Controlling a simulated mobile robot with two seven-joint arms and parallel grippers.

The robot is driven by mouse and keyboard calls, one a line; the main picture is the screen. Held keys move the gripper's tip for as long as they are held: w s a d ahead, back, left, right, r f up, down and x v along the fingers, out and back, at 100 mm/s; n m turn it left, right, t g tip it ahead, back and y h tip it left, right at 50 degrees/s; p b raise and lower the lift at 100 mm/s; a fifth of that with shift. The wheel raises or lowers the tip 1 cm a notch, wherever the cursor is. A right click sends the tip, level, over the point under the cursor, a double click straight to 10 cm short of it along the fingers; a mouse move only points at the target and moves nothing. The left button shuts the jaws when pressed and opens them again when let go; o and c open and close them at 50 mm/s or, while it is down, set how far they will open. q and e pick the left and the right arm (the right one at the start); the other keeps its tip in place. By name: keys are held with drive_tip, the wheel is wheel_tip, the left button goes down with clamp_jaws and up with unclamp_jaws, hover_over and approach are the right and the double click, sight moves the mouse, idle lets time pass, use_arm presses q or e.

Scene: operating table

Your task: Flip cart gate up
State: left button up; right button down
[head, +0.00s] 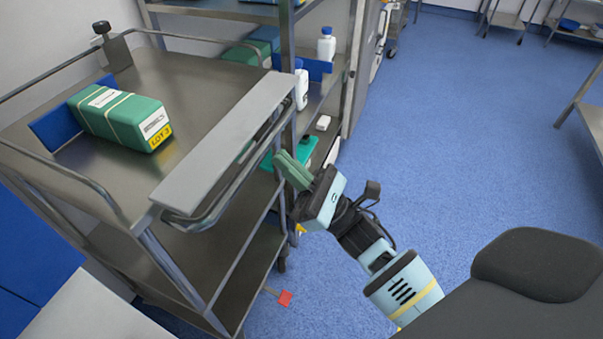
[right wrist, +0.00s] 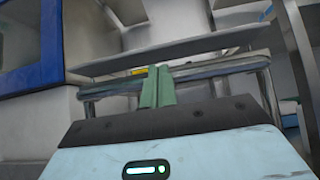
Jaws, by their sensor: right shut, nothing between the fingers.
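The steel cart (head: 190,75) stands at the left in the head view. Its gate looks like the long pale grey panel (head: 225,140) along the cart's right-hand edge, beside a bent tubular rail (head: 212,215). In the right wrist view the panel (right wrist: 180,47) runs across above the rails (right wrist: 225,68). My right gripper (head: 284,165) is to the right of the cart, near the far end of the panel. Its green fingers (right wrist: 157,88) are together and empty, pointing toward the cart's rails. I cannot tell whether they touch a rail. My left gripper is not in view.
A green box labelled LOT 3 (head: 120,115) lies on the cart top by a blue block. A shelf rack (head: 315,90) with white bottles (head: 326,45) stands behind the cart. A black padded surface (head: 530,270) is at lower right. Blue floor (head: 460,120) is open to the right.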

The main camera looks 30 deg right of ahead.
sight(249, 128)
drive_tip(key=shift+x, duration=2.35)
